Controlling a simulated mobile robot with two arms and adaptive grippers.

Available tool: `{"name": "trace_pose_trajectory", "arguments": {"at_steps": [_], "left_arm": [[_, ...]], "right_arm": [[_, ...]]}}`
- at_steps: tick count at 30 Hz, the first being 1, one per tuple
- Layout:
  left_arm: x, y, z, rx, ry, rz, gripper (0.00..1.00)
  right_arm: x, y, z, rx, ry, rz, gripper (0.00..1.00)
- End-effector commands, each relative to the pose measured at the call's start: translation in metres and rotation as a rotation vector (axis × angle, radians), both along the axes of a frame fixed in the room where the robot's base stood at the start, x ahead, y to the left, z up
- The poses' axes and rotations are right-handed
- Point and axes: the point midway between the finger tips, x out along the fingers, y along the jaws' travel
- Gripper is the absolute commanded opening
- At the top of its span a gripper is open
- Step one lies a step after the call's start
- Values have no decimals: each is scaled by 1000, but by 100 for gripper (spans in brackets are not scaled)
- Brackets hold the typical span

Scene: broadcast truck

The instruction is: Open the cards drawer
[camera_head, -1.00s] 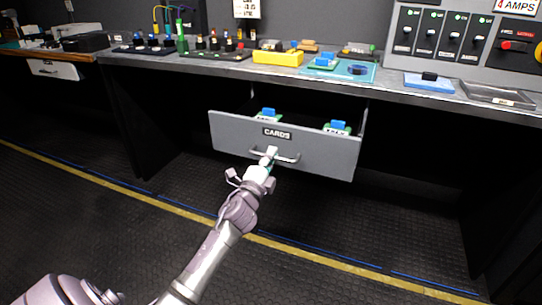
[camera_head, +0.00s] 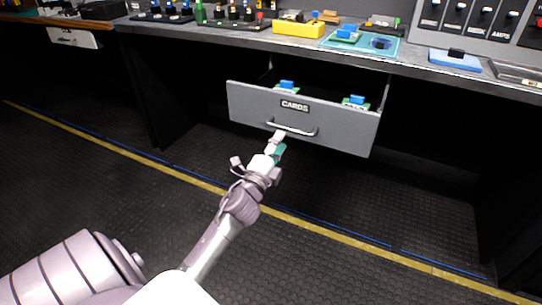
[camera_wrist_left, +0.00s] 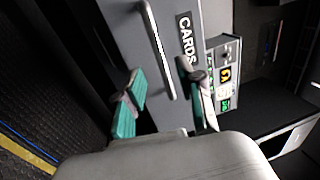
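The grey cards drawer (camera_head: 250,104), with a "CARDS" label and a bar handle (camera_head: 292,128), stands pulled out under the workbench. Green cards with blue tops (camera_head: 287,87) show inside it. In the left wrist view, the handle (camera_wrist_left: 158,50) runs beside the label, ahead of the fingers. My left gripper (camera_head: 277,147) is just below and in front of the handle. In the left wrist view, its teal-padded fingers (camera_wrist_left: 165,108) are spread apart with nothing between them, clear of the handle. My right gripper is in neither view.
The workbench top (camera_head: 400,68) holds a yellow box (camera_head: 299,29), a teal mat (camera_head: 370,42), a blue pad (camera_head: 455,60) and a switch panel. A white drawer (camera_head: 72,38) is at far left. The dark floor (camera_head: 90,190) in front is clear.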

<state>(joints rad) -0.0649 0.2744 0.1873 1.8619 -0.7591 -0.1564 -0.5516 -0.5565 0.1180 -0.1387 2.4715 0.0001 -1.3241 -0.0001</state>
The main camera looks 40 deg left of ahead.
Motion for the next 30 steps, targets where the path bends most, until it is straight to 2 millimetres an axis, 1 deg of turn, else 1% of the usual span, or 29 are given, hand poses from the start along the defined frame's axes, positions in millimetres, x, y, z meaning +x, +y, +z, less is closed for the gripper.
{"name": "trace_pose_trajectory", "arguments": {"at_steps": [1, 3, 6, 10, 14, 30], "left_arm": [[-12, -3, -3, -3, 1, 1, 38], [-25, -6, -6, -2, 1, 0, 38], [-39, -9, -8, -2, 2, 1, 38], [-50, -12, -10, 1, 0, 0, 38], [-54, -13, -10, 2, 0, 0, 38], [-55, -14, -11, -11, 2, 1, 38]], "right_arm": [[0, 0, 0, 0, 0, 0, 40], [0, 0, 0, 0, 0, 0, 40], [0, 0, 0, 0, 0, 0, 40], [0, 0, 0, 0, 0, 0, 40], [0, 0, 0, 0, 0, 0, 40], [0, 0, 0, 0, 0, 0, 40]]}}
